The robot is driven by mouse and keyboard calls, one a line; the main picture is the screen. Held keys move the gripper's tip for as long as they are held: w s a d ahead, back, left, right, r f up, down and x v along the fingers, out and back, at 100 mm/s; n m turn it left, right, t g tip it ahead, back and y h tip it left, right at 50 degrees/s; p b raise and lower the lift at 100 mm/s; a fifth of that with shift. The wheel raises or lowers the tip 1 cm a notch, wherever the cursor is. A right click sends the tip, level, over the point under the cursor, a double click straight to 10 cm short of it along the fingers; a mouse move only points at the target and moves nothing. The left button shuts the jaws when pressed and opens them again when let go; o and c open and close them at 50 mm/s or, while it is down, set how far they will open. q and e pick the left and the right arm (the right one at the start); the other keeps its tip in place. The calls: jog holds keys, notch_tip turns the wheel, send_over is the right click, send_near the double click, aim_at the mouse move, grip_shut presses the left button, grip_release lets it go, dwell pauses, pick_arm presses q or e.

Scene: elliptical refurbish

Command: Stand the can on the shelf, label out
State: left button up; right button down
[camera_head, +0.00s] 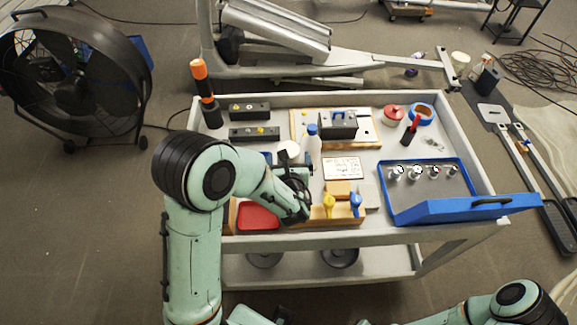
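No can with a readable label can be picked out for sure. A short red-topped round container (393,115) and a blue ring-shaped item (421,114) stand at the back right of the cart top. A white bottle with a blue cap (313,147) stands mid-cart, just behind my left gripper. The cart's lower shelf (300,268) holds dark round items near its middle. My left gripper (294,196) is over the front left of the cart top, beside a red tray; its fingertips are too dark and hidden to read. My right arm shows at the bottom right, its gripper out of view.
The cart top (376,153) is crowded. An open blue case (390,208) with several metal pieces is at right, its lid over the edge. Wooden blocks with yellow and blue pieces (342,205) sit at front. A black-and-orange tool (204,92) stands back left. A large fan (75,85) is left.

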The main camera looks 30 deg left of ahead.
pick_arm(q)
jog(key=shift+w+a+f, duration=0.25)
jog(key=shift+w, duration=0.05)
jog(key=c, duration=1.7)
jog(key=shift+r, duration=0.1)
grip_shut()
jog(key=shift+r, duration=0.1)
